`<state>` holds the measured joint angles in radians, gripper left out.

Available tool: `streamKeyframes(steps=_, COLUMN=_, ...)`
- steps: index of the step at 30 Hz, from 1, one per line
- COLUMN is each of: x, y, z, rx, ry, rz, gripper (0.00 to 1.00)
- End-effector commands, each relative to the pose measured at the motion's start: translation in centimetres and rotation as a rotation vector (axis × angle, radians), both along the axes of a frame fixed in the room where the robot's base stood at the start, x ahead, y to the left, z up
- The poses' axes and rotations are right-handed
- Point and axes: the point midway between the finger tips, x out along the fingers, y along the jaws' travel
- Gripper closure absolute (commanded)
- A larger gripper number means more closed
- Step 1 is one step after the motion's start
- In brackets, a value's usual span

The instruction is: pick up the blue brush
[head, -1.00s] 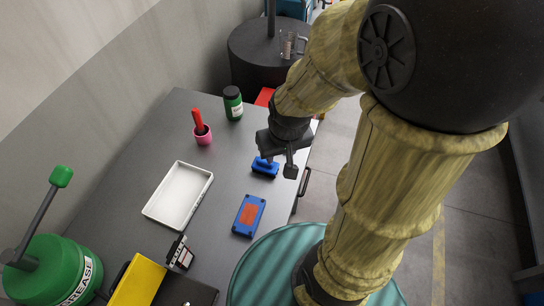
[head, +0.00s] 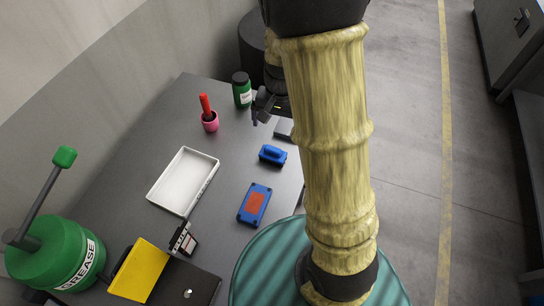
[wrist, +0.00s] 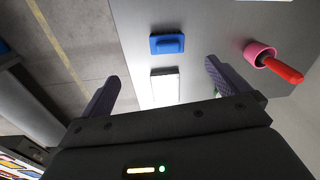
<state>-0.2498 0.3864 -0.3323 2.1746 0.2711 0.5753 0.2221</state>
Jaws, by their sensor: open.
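The blue brush (head: 272,155) lies on the dark grey table near its right edge, handle up, with nothing touching it. In the wrist view the blue brush (wrist: 167,44) lies beyond the fingertips, near the top middle. My gripper (head: 266,112) is at the far end of the table, beyond the brush and partly hidden by my arm. In the wrist view my gripper (wrist: 163,76) is open, its two dark fingers wide apart with nothing held between them.
A pink cup (head: 210,122) with a red handle and a green bottle (head: 242,92) stand left of the gripper. A blue box with red top (head: 254,204) and a white tray (head: 183,181) are nearer.

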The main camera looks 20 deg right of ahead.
Motion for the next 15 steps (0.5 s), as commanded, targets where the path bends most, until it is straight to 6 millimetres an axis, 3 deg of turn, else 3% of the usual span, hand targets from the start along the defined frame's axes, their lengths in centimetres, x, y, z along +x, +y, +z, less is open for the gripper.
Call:
streamKeyframes(steps=1, x=1.3, y=0.0, z=-1.3, rx=-0.007, ry=0.017, rz=-0.044, gripper=0.00)
streamKeyframes(steps=6, x=3.6, y=0.1, z=-2.6, rx=-0.016, ry=0.041, rz=-0.150, gripper=0.00)
streamKeyframes(steps=15, x=3.8, y=0.3, z=-2.7, rx=-0.018, ry=0.044, rz=-0.162, gripper=0.00)
